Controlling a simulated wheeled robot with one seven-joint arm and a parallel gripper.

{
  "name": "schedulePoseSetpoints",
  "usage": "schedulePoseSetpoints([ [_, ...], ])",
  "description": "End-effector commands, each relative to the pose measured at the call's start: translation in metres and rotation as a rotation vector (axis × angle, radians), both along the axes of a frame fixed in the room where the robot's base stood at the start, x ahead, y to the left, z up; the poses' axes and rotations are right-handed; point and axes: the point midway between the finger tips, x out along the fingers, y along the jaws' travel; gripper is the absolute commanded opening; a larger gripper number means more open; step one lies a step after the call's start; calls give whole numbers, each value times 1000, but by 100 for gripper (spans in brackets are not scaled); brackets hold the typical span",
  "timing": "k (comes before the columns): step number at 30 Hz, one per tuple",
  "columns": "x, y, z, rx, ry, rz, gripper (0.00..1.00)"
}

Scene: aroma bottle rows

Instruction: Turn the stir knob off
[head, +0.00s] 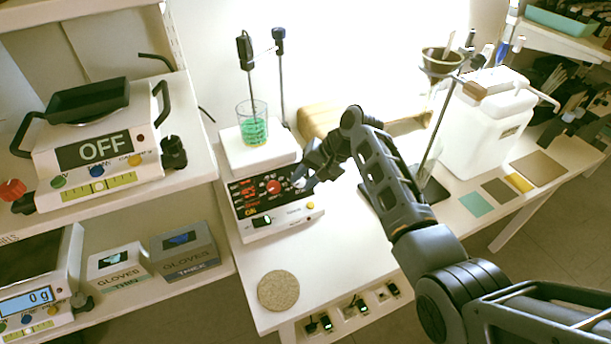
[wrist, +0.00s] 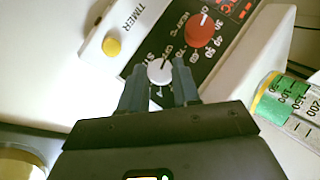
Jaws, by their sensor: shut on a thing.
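The hotplate stirrer (head: 262,225) stands on the white bench, with a black front panel and a red lit display. Its white stir knob (wrist: 160,71) sits between my two fingers in the wrist view, with lettering partly hidden around it. My gripper (wrist: 159,82) is shut on this knob, one finger on each side. In the head view my gripper (head: 312,177) reaches the right part of the panel from the right and partly covers the knob. The knob's exact setting is too small to read.
A red knob (wrist: 201,31) is close beside the stir knob. A yellow timer button (wrist: 112,47) is on the panel. A beaker of green liquid (head: 252,128) stands on the hotplate. A round cork-coloured mat (head: 278,290) lies in front; a white jug (head: 484,115) stands right.

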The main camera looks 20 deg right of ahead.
Motion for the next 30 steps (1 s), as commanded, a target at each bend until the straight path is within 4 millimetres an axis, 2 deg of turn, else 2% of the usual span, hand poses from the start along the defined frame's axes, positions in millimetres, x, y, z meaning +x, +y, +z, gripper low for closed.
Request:
schedulePoseSetpoints([
  [13, -1, 0, -2, -9, 3, 7, 1],
  [14, -1, 0, -2, -9, 3, 7, 33],
  [15, -1, 0, -2, -9, 3, 6, 37],
  [21, 0, 0, -1, -7, 1, 6, 56],
  [30, -1, -1, 2, -7, 0, 5, 57],
])
